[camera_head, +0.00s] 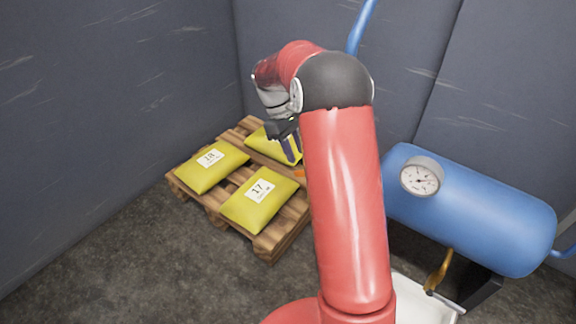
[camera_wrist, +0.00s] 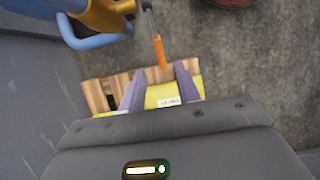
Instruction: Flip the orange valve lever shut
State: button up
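The orange valve lever (camera_wrist: 159,52) shows in the wrist view as an orange end on a thin grey arm, beside a yellow-brass valve body (camera_wrist: 105,14). In the head view only a small orange bit of the lever (camera_head: 299,174) shows beside my red arm; my arm hides the valve. My gripper (camera_wrist: 160,68) is open in the wrist view, with one purple finger on each side of the lever's end in the picture. I cannot tell whether they are at the same depth; no contact is visible. In the head view my gripper (camera_head: 292,149) points downward above the pallet area.
A wooden pallet (camera_head: 268,243) holds yellow bags, one marked 17 (camera_head: 261,198) and one 18 (camera_head: 210,168). A blue tank (camera_head: 480,210) with a gauge (camera_head: 421,177) stands at right. A blue pipe (camera_wrist: 90,43) curves beside the valve. Grey walls close in behind.

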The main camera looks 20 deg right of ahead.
aim_at(303, 171)
jog(key=b+x, duration=0.1)
jog(key=x, duration=0.6)
jog(key=shift+s+d+f, duration=0.1)
jog(key=shift+s+f, duration=0.05)
jog(key=shift+f, duration=0.1)
grip_shut()
